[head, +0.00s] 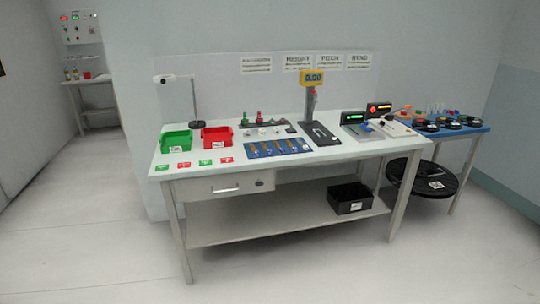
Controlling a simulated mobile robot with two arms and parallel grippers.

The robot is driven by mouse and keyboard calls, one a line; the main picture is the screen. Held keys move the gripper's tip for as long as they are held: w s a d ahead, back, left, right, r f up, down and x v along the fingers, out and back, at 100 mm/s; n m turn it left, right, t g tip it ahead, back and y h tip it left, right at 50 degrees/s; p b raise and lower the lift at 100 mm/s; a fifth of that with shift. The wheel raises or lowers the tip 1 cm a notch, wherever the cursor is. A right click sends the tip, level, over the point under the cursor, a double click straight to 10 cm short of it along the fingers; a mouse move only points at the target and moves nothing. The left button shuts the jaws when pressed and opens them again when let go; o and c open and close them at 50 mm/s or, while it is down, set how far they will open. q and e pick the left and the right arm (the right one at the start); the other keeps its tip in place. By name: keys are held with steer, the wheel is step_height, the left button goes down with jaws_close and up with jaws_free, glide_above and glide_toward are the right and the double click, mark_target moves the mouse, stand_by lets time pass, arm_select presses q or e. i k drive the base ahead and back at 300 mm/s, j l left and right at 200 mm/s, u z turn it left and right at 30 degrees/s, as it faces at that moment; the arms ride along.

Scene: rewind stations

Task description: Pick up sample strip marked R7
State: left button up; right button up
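A blue board (301,145) lies near the front of the white workbench (350,152), with several small tan strip-like pieces (265,149) on it. Their markings are too small to read, so I cannot tell which one is R7. Neither of my grippers shows in the head view.
A green bin (176,141) and a red bin (217,136) stand on the bench's left, with small green and red cards in front. A yellow display (312,77) rises behind a black plate (319,133). A black crate (350,198) sits on the lower shelf. The floor in front is clear.

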mark_target(255, 153)
steer(key=i+j, duration=0.2)
steer(key=i, duration=0.2)
steer(key=i+j, duration=0.15)
steer(key=i, duration=0.3)
steer(key=i+j, duration=0.2)
steer(key=i, duration=0.2)
